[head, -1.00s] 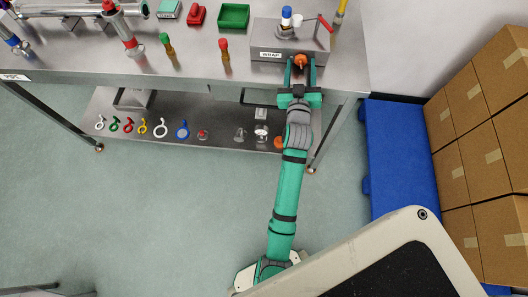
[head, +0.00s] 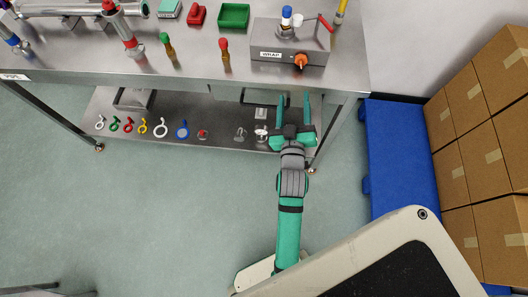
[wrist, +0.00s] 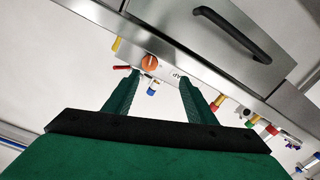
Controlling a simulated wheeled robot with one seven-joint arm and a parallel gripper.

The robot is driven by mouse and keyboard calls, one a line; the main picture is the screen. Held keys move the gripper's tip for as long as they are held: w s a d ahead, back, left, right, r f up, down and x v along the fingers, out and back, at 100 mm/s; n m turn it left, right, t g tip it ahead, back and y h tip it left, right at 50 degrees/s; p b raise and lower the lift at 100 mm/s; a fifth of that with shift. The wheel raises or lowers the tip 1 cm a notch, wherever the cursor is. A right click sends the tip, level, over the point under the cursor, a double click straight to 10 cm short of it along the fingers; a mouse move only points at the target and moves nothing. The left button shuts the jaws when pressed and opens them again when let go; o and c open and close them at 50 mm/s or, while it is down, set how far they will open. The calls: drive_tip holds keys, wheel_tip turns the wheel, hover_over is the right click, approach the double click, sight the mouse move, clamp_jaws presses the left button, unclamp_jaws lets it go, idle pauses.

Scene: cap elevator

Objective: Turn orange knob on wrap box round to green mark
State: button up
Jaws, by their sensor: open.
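The grey wrap box (head: 283,45) stands on the steel table near its right front corner, with a "WRAP" label on its front. The orange knob (head: 300,61) sits on the box front, right of the label, and its orange face also shows in the wrist view (wrist: 149,63). My gripper (head: 293,96) is open and empty, in front of the table edge and apart from the knob. Its two fingers also show in the wrist view (wrist: 160,88), spread with a gap between them. I cannot make out a green mark by the knob.
A lower shelf (head: 215,125) carries several rings and small parts. A blue platform (head: 400,150) and cardboard boxes (head: 480,130) stand right.

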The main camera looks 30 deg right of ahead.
drive_tip(key=s+a+f+y, duration=0.2)
drive_tip(key=s+a+f, duration=0.1)
drive_tip(key=a, duration=0.4)
drive_tip(key=s+a+f+n+y, duration=0.1)
drive_tip(key=s+a+f, duration=0.2)
drive_tip(key=s+a, duration=0.3)
drive_tip(key=shift+a+t+y, duration=0.3)
drive_tip(key=shift+a+y, duration=0.1)
drive_tip(key=shift+a, duration=0.25)
drive_tip(key=m+h, duration=0.5)
drive_tip(key=m, duration=0.1)
approach(301, 64)
drive_tip(key=shift+g, duration=0.4)
drive_tip(key=x, duration=0.9)
drive_tip(key=shift+w+r, duration=0.2)
drive_tip(key=shift+r, duration=0.05)
drive_tip(key=shift+c, duration=0.6)
drive_tip(key=c, duration=0.9)
